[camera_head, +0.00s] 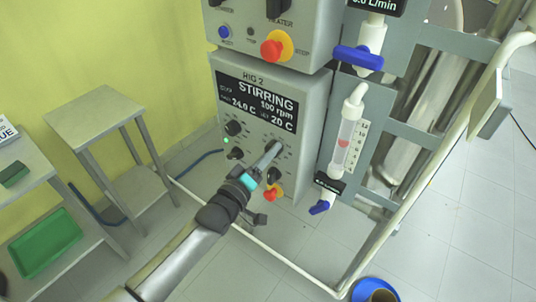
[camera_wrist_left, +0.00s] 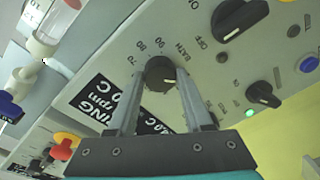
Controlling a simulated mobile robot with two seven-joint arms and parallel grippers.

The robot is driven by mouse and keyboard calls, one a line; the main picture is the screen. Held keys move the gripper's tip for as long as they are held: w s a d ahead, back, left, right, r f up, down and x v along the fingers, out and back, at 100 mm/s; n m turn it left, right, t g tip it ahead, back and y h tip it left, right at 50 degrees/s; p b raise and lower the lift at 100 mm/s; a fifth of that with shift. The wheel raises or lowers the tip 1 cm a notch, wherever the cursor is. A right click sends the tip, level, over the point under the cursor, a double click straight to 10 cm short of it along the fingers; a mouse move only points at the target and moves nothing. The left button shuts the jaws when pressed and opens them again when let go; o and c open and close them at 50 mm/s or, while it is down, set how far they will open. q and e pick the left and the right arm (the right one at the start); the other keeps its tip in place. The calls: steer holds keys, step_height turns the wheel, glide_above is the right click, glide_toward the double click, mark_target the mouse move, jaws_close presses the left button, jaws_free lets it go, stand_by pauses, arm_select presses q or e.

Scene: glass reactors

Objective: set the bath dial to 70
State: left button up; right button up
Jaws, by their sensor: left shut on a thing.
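The bath dial is a small black knob (camera_wrist_left: 160,72) with the word BATH and numbers printed around it on the grey panel. In the left wrist view my left gripper (camera_wrist_left: 161,84) has one finger on each side of the knob and is shut on it. A pale mark shows on the knob's lower part; I cannot read its setting. In the head view my left gripper (camera_head: 274,148) reaches the RIG 2 box (camera_head: 315,122) from below and hides the dial. The box's display (camera_head: 258,104) reads STIRRING, 100 rpm, 24.0 C and SET 20 C. My right gripper is not in view.
Other black knobs (camera_wrist_left: 262,95) and a red-and-yellow stop button (camera_head: 272,193) sit close by on the panel. A flow tube (camera_head: 347,140) with blue valves stands right of the box. A small table (camera_head: 92,107) and a green tray (camera_head: 45,243) are at left.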

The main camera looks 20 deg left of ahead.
arm_select(q)
jaws_close()
steer(key=shift+w+a+n+g+h+b, duration=0.15)
steer(key=shift+n+h+b, duration=0.3)
steer(key=shift+n, duration=4.85)
steer(key=shift+s+n+g+h+b, duration=0.1)
steer(key=shift+n+g+h+b, duration=0.3)
steer(key=shift+n, duration=4.9)
steer(key=shift+w+a+n+g+h+b, duration=0.1)
steer(key=shift+n+h+b, duration=0.45)
steer(key=shift+n, duration=4.75)
